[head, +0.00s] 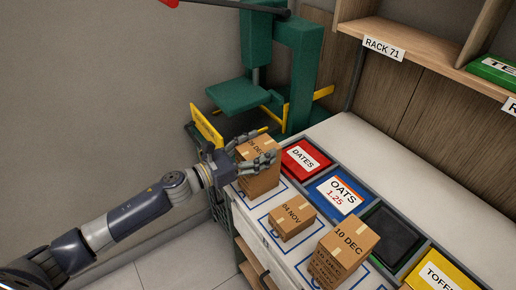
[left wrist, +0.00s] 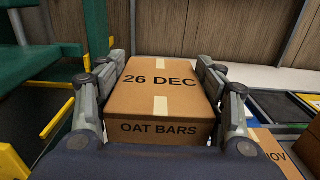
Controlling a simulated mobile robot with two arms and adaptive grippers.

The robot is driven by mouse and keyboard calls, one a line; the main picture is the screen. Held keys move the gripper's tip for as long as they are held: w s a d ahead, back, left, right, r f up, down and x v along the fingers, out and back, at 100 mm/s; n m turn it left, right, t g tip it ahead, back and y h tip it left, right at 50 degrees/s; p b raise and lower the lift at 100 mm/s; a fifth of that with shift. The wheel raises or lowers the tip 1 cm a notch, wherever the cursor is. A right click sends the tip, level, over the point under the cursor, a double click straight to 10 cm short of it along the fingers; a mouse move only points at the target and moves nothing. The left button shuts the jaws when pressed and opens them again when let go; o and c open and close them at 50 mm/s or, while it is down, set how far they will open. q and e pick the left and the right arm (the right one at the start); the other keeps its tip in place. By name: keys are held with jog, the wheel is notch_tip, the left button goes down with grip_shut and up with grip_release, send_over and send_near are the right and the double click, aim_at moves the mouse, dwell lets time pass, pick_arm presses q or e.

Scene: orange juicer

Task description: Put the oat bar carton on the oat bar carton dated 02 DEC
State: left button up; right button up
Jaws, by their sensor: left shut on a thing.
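My left gripper (head: 258,157) is shut on a brown oat bar carton dated 26 DEC (head: 260,145). In the left wrist view the carton (left wrist: 163,95) lies between the two fingers (left wrist: 162,100), its top label and "OAT BARS" front readable. In the head view brown cardboard (head: 258,184) also shows below the fingers, at the left end of the counter. I cannot tell whether this is a separate carton under the held one, and no date shows on it. No 02 DEC label is readable. My right gripper is out of view.
A small carton dated 04 NOV (head: 292,219) and a stack topped by a 10 DEC carton (head: 343,250) stand on the white counter (head: 262,208). Behind are a red DATES bin (head: 305,158), a blue OATS bin (head: 338,196) and a yellow TOFFEE bin (head: 436,279). A green press (head: 296,65) stands behind the gripper.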

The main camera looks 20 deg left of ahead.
aim_at(242, 157)
pick_arm(q)
jog(key=o, duration=1.1)
jog(key=shift+o, duration=0.3)
jog(key=shift+r, duration=0.15)
jog(key=b+v, duration=0.3)
jog(key=v, duration=0.7)
jog(key=shift+b, duration=0.3)
jog(key=shift+b+v, duration=0.3)
jog(key=shift+v, duration=0.7)
